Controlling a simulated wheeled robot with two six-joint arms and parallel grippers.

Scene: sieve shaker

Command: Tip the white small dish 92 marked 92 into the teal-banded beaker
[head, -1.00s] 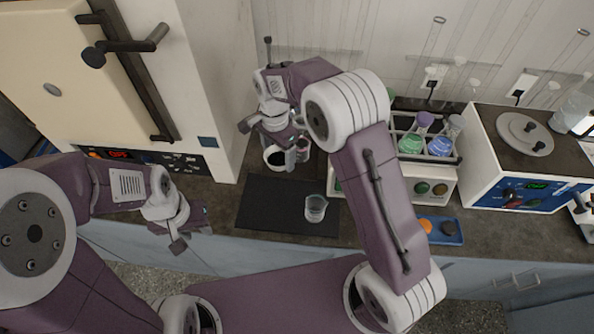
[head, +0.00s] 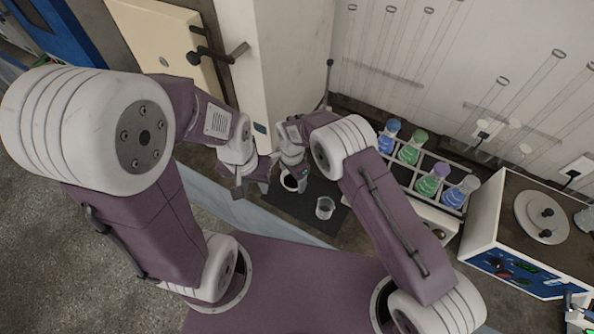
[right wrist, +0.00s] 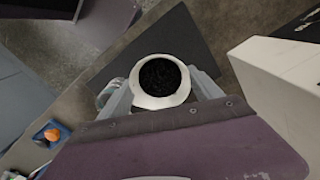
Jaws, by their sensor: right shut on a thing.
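The white small dish (head: 289,182), filled with dark grains, is held in my right gripper (head: 291,172) over the dark mat. In the right wrist view the dish (right wrist: 137,98) sits between the two fingers, its round mouth facing the camera; no marking is readable. The clear glass beaker (head: 325,208) stands upright on the mat, to the right of the dish and nearer to me. In the right wrist view a teal-and-white piece, perhaps the beaker, shows partly hidden beside the left finger. My left gripper (head: 251,188) is open and empty, left of the dish.
The dark mat (head: 283,208) lies near the bench's front edge. A rack (head: 403,175) with several coloured flasks stands to the right. A white device (head: 520,225) with a round plate stands further right. A tall cream cabinet (head: 275,60) stands behind the grippers.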

